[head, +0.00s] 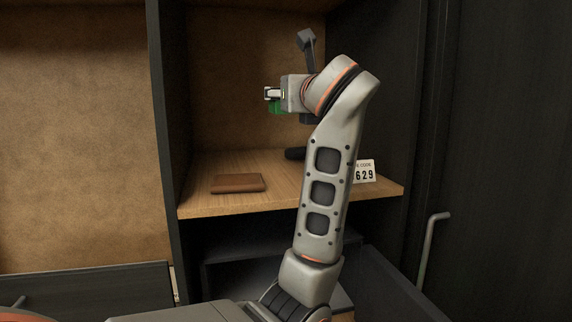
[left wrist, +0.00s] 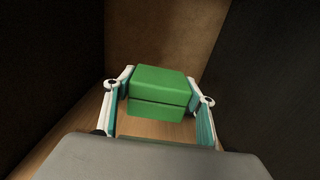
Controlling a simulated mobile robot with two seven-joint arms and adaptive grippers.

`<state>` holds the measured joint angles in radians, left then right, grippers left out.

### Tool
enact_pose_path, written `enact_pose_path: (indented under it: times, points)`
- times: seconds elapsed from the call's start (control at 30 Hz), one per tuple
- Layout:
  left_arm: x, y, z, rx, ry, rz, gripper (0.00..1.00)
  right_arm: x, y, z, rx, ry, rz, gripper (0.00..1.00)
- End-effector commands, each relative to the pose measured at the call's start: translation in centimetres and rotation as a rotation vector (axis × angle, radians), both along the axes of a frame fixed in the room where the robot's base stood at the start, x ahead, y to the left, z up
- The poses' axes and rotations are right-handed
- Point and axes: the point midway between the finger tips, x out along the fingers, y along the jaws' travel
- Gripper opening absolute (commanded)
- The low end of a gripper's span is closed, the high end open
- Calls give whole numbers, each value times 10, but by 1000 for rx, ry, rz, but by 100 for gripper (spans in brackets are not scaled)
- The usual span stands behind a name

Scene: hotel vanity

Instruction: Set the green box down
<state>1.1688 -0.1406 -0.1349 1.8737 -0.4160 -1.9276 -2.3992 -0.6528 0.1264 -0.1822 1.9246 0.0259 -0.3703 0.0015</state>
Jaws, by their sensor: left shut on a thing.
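The green box (left wrist: 160,90) is between the two fingers of my left gripper (left wrist: 160,100) in the left wrist view, with a dark seam across its front. In the head view only a small part of the green box (head: 277,107) shows under my left gripper (head: 271,95); the rest is hidden. My left gripper is shut on the box and holds it above the wooden shelf (head: 210,205) inside the open cabinet. My right gripper is not in view.
A brown wallet (head: 238,183) lies on the shelf's left part. Dark cabinet walls (head: 172,100) bound the shelf on both sides.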

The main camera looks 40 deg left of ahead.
Motion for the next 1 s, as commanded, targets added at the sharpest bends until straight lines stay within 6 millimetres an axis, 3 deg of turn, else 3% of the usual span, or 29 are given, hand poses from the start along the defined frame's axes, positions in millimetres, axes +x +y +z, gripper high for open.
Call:
enact_pose_path:
  times: [0.1,0.4,1.0]
  points:
    - [0,0,-32,2,4,1,30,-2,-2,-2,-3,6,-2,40]
    - [-1,1,-99,2,2,2,30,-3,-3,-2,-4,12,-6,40]
    - [-1,1,-156,2,-1,2,30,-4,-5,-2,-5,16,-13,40]
